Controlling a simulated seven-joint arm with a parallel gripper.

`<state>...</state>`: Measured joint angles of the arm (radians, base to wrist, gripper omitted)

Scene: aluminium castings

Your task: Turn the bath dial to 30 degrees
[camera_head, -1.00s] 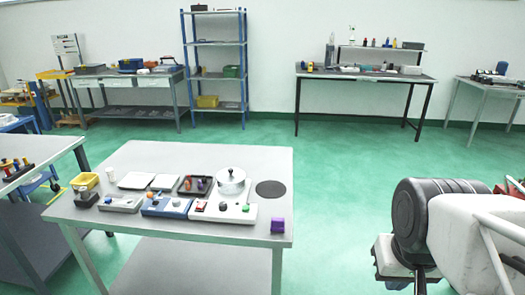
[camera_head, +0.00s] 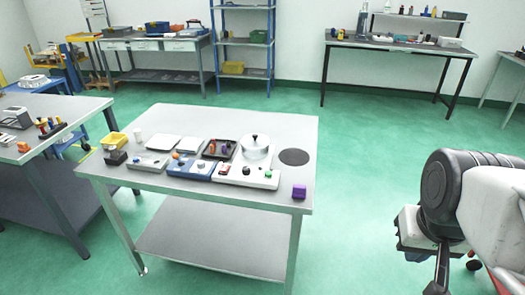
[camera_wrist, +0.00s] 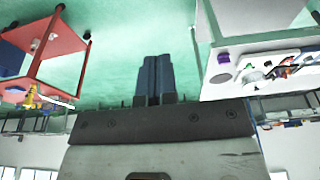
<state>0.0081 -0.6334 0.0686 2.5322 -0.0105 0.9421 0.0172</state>
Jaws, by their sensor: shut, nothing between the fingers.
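A workbench (camera_head: 225,228) stands in front of me with several control units on it. A blue-and-white unit (camera_head: 191,167) with an orange knob and a dark dial sits in the middle of its front row. A white unit (camera_head: 262,178) with a red switch, a dark knob and a green button is to its right. A pale grey unit (camera_head: 148,163) is to its left. I cannot tell which carries the bath dial, and no dial angle is readable. My gripper shows in the wrist view (camera_wrist: 153,75), shut and empty, away from the units.
A lidded pot (camera_head: 256,148), a dark round pad (camera_head: 294,157) and a purple block (camera_head: 299,191) are on the workbench's right part. Another bench (camera_head: 84,108) is at left.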

